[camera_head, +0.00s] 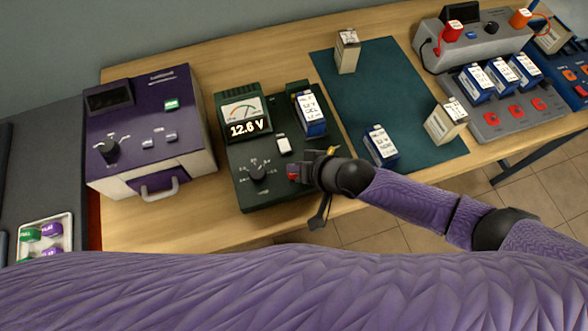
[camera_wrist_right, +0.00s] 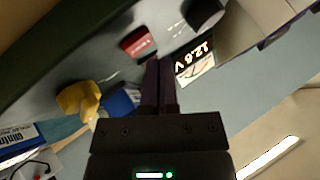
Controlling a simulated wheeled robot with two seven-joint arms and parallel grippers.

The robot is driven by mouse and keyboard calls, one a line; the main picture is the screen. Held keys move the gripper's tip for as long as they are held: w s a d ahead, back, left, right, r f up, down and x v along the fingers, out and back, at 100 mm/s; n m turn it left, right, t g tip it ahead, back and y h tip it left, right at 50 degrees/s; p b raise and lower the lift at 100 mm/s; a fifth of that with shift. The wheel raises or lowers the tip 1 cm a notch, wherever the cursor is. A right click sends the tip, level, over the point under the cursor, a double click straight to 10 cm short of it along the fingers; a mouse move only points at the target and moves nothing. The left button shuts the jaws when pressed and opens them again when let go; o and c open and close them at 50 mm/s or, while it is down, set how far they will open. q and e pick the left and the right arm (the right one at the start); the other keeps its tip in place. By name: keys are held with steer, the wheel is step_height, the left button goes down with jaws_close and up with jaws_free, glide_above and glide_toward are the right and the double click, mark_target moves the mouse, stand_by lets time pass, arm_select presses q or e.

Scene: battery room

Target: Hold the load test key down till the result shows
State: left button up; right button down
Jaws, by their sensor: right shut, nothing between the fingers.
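The dark green tester (camera_head: 272,190) stands on the wooden table, with a needle meter and a display (camera_head: 246,128) reading 12.6 V. The display also shows in the right wrist view (camera_wrist_right: 196,60). A blue and white battery (camera_head: 311,115) sits in the tester's bay. The red key (camera_head: 293,172) is at the tester's near right corner, partly hidden by my right gripper (camera_head: 303,170). In the right wrist view, the shut, empty fingers (camera_wrist_right: 159,66) end close beside the red key (camera_wrist_right: 138,43); I cannot tell whether they touch it. My left gripper is not in view.
A purple device (camera_head: 150,130) stands left of the tester. A green mat (camera_head: 385,85) with several batteries lies to the right, some close to my right forearm. A grey charger station (camera_head: 500,120) is at far right. A tray (camera_head: 66,222) is at far left.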

steer(key=shift+f, duration=0.2)
steer(key=shift+f+b, duration=0.25)
steer(key=shift+b, duration=0.05)
steer(key=shift+f, duration=0.15)
stand_by(0.3)
steer(key=shift+f, duration=0.15)
stand_by(0.3)
stand_by(0.4)
